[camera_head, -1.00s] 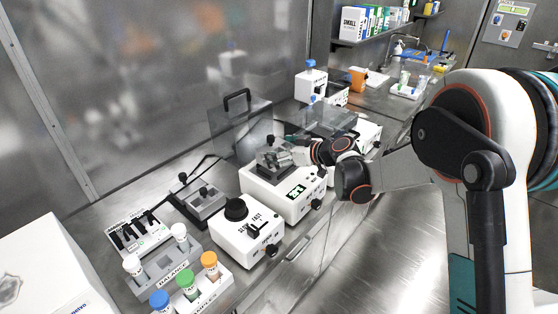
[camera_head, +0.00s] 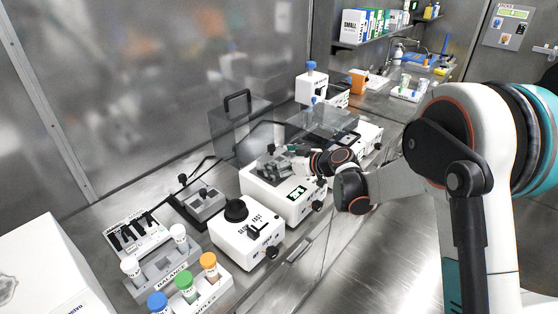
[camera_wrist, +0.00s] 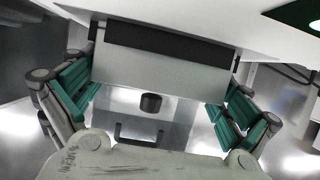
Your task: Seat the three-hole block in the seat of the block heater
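The block heater (camera_head: 285,200) is the white box with a green display in the middle of the bench. A grey block (camera_head: 272,167) is on its top, low over the seat; my gripper partly hides it, and I cannot count its holes or tell if it is fully seated. My gripper (camera_head: 292,162) is at the right side of this block. In the wrist view its teal-padded fingers (camera_wrist: 160,100) are wide apart, with a grey surface with a dark strip (camera_wrist: 165,65) and a black knob (camera_wrist: 151,103) showing between them. I see no clear grip on either.
A dark tray with a grey knobbed block (camera_head: 205,201) stands left of the heater. A white dial device (camera_head: 247,238) is in front-left, beside a rack of coloured-cap tubes (camera_head: 205,290). A clear hood with a black handle (camera_head: 238,100) stands behind.

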